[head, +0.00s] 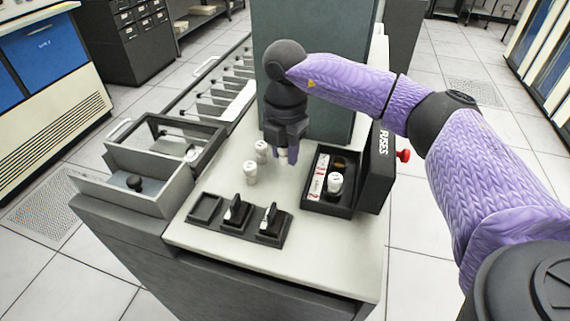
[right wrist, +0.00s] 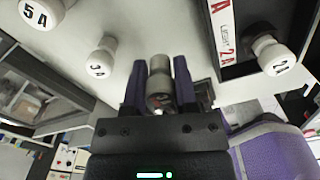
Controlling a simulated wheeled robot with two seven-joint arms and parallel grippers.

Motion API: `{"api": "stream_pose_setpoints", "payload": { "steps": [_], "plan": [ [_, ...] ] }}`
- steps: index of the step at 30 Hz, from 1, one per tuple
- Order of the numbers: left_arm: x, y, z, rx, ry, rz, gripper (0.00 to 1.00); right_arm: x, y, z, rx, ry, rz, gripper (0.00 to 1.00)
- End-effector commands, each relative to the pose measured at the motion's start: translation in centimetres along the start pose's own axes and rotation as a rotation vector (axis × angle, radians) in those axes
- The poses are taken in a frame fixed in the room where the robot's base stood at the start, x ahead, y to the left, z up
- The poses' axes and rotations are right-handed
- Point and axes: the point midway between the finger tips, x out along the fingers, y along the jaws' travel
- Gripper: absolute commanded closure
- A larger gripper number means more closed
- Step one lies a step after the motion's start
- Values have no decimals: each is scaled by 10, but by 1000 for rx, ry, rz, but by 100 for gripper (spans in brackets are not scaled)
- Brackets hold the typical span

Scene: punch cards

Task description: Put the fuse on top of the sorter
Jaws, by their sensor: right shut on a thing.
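My right gripper (head: 284,157) points down over the pale top of the sorter (head: 215,240), between two standing white fuses and the open fuse box. It is shut on a fuse (right wrist: 158,88), which shows between the purple fingers in the right wrist view and is mostly hidden in the head view. I cannot tell whether this fuse touches the sorter top. Two white fuses (head: 250,173) (head: 261,150) stand on the top to the left of the gripper. Another white fuse (head: 335,184) is in the box. My left gripper is not in view.
The black fuse box (head: 326,209) has its lid (head: 377,167) marked FUSES standing open at the right. A black switch panel (head: 238,228) sits at the front. A grey tray (head: 134,190) is at the left, and a tall grey cabinet (head: 325,40) rises behind.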

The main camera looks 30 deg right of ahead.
Motion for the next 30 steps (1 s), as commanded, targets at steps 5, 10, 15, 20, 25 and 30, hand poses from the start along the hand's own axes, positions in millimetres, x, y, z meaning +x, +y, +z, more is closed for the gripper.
{"api": "stream_pose_setpoints", "payload": {
  "steps": [5, 10, 15, 20, 25, 30],
  "plan": [
    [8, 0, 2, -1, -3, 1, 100, 34, 0, 0, 0, 1, -3, 100],
    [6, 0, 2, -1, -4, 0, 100, 33, 0, 0, 0, 0, 0, 100],
    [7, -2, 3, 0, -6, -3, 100, 36, 0, 0, 0, 0, -1, 58],
    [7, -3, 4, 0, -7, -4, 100, 35, 0, 0, 0, 0, -1, 29],
    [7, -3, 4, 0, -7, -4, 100, 35, 0, 0, 0, 0, -1, 29],
    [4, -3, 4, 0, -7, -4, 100, 23, 0, 0, 0, 0, 1, 29]
  ]
}}
